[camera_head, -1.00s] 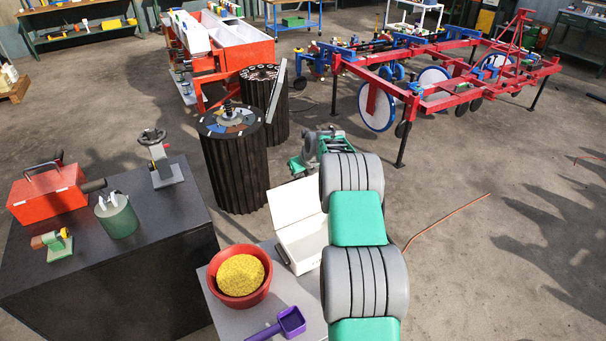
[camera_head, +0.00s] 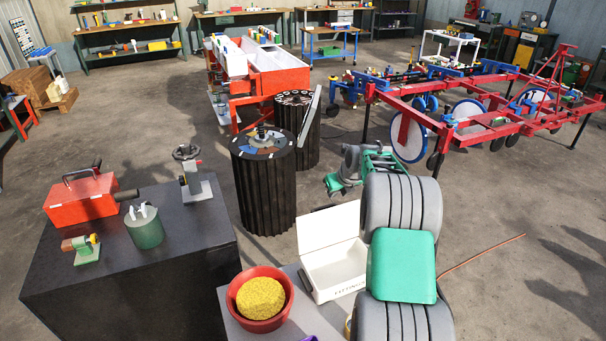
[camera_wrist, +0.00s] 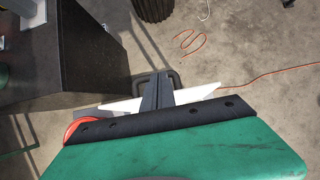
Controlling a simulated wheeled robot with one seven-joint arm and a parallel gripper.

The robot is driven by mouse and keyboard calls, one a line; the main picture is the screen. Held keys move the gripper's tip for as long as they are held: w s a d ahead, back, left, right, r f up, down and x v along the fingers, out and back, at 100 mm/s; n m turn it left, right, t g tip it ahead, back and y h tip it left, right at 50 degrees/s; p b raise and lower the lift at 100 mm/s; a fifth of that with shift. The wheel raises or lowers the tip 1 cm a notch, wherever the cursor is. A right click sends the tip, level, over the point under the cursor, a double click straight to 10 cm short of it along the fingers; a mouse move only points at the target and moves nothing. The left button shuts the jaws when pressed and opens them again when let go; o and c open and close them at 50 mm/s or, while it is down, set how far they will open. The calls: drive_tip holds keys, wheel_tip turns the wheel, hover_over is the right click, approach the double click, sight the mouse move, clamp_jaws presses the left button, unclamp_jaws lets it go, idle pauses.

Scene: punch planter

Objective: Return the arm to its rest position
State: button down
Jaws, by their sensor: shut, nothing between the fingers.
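My arm, with grey ringed joints and green links, rises at the lower right of the head view. My gripper (camera_wrist: 157,92) shows in the wrist view as dark fingers held together, with nothing seen between them. It points down above an open white box, whose edges (camera_wrist: 205,93) show on both sides of the fingers. In the head view I cannot make out the fingertips clearly.
The white box (camera_head: 333,262) stands beside a red bowl (camera_head: 262,322) of yellow grains. A black bench (camera_head: 140,265) with a red toolbox (camera_head: 82,200) is at left. A ribbed black drum (camera_head: 264,190) and red planter frame (camera_head: 440,127) stand behind. Floor at right is open.

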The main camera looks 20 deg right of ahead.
drive_tip(key=s+a+r+n+g, duration=0.1)
drive_tip(key=s+a+r+n, duration=0.55)
drive_tip(key=a+n, duration=0.2)
drive_tip(key=s+a+r+n, duration=0.5)
drive_tip(key=s+a+n, duration=0.2)
drive_tip(key=a+n, duration=0.15)
drive_tip(key=s+a+f+n+g, duration=0.1)
drive_tip(key=s+a+n, duration=0.3)
drive_tip(key=s+n, duration=0.5)
drive_tip(key=s+a+f+n, duration=0.1)
drive_tip(key=s+a+n, duration=0.3)
drive_tip(key=s+n, duration=0.6)
drive_tip(key=shift+s+g, duration=0.4)
drive_tip(key=shift+s, duration=0.8)
drive_tip(key=shift+f, duration=0.1)
